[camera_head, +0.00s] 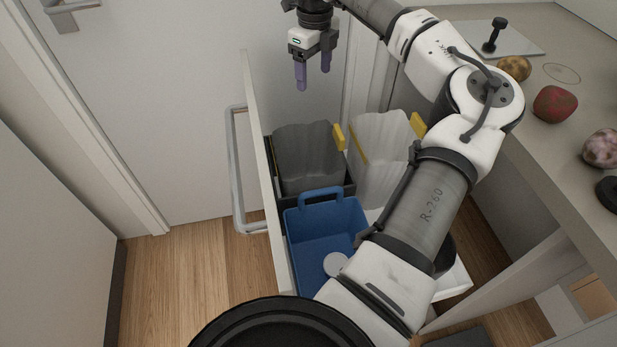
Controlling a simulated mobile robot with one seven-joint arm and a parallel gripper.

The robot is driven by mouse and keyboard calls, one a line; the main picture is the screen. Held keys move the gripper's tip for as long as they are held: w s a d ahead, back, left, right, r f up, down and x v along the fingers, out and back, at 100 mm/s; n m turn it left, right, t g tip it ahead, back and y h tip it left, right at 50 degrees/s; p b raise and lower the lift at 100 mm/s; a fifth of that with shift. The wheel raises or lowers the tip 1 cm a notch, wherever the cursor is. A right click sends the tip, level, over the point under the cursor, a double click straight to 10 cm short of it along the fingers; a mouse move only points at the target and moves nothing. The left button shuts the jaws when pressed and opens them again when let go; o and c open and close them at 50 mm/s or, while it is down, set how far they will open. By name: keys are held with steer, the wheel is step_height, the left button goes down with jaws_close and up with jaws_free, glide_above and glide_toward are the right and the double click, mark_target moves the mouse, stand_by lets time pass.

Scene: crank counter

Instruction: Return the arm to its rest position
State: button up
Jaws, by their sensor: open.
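My gripper (314,72) is at the top middle of the head view, with two purple fingers pointing down and a clear gap between them. It is open and holds nothing. It hangs above the open drawer, higher than the bins and apart from them. My arm runs from the bottom of the view up the right side and bends over toward the top, crossing in front of part of the drawer and the counter edge.
The pulled-out drawer (262,165) holds a grey bin (303,158), a pale bin (380,150) and a blue bin (315,225) with a white round thing (335,263) in it. The counter (570,75) at right bears a red fruit (554,104) and other items. Floor at left is clear.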

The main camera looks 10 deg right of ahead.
steer(key=shift+r, duration=1)
